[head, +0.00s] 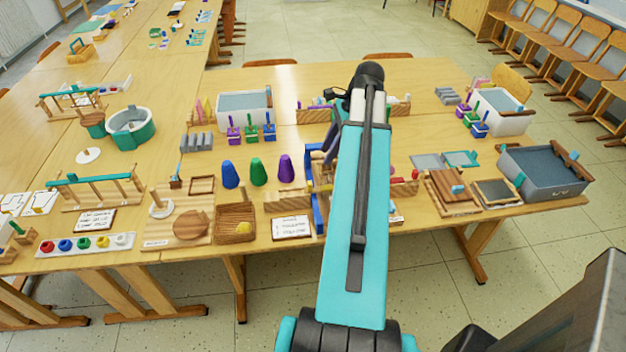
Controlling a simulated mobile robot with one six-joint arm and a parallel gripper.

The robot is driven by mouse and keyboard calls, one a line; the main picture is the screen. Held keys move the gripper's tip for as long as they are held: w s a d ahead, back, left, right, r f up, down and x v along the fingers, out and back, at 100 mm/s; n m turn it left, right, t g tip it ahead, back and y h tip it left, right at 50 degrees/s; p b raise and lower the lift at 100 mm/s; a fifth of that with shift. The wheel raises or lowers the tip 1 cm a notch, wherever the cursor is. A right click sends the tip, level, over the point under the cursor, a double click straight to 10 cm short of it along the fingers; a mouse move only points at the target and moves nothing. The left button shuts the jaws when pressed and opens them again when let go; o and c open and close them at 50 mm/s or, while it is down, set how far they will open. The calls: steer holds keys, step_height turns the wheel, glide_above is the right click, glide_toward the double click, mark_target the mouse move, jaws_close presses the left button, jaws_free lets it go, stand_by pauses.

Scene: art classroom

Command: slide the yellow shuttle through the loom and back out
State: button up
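A wooden frame with blue uprights, which looks like the loom (317,205), stands near the table's front edge. My teal forearm covers most of its right side. A small yellow thing (243,227) lies in a wooden tray left of the frame; I cannot tell whether it is the shuttle. No other clear yellow shuttle shows. My arm reaches forward over the table and bends down at its black far joint. A dark part, perhaps of my gripper (331,142), shows beside the forearm above the frame. Its fingertips are hidden, and so is anything between them.
Bare tabletop (290,78) shows at the back.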

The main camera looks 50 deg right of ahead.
mark_target(311, 182)
steer(key=shift+p+x, duration=1.3)
steer(key=shift+x, duration=5.35)
jaws_close()
